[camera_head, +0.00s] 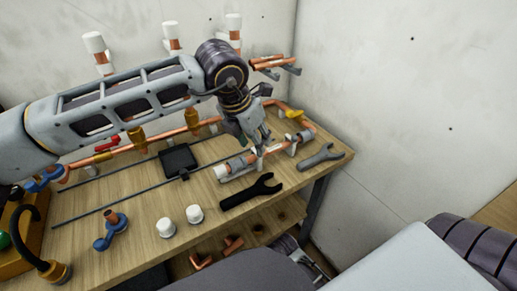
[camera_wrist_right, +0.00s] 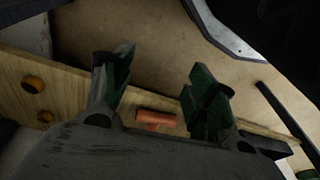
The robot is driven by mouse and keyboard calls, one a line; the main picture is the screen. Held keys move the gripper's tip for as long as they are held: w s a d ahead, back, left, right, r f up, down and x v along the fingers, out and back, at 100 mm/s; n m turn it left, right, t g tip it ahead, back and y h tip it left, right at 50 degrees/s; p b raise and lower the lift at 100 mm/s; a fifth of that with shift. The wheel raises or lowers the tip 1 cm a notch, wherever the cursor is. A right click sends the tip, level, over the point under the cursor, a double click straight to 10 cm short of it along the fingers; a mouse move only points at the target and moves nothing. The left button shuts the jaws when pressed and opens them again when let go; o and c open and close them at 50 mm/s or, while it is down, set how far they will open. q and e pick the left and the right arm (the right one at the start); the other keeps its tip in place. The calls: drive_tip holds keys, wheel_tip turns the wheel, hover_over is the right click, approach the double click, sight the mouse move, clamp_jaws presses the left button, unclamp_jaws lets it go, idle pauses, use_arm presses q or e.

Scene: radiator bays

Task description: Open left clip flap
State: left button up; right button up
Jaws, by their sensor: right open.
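The left clip (camera_head: 236,164) is grey, beside a white end piece (camera_head: 221,172); the right clip (camera_head: 304,138) is near the bench's right end. My left gripper (camera_head: 261,151) points down over the pipe, just right of the left clip. Its fingertips are small and overlap the pipe, so contact, jaw opening and the flap's position are unclear. My right gripper (camera_wrist_right: 158,85) is open and empty in the right wrist view; it is low below the bench front in the head view (camera_head: 305,262).
Two dark wrenches, one black (camera_head: 252,191) and one grey (camera_head: 321,156), lie near the pipe. White caps (camera_head: 194,214), a blue valve (camera_head: 110,232) and a black tray (camera_head: 179,159) are on the bench. A copper fitting (camera_wrist_right: 155,118) shows beyond my right fingers.

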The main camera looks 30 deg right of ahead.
use_arm(q)
drive_tip(key=shift+x, duration=2.6)
clamp_jaws()
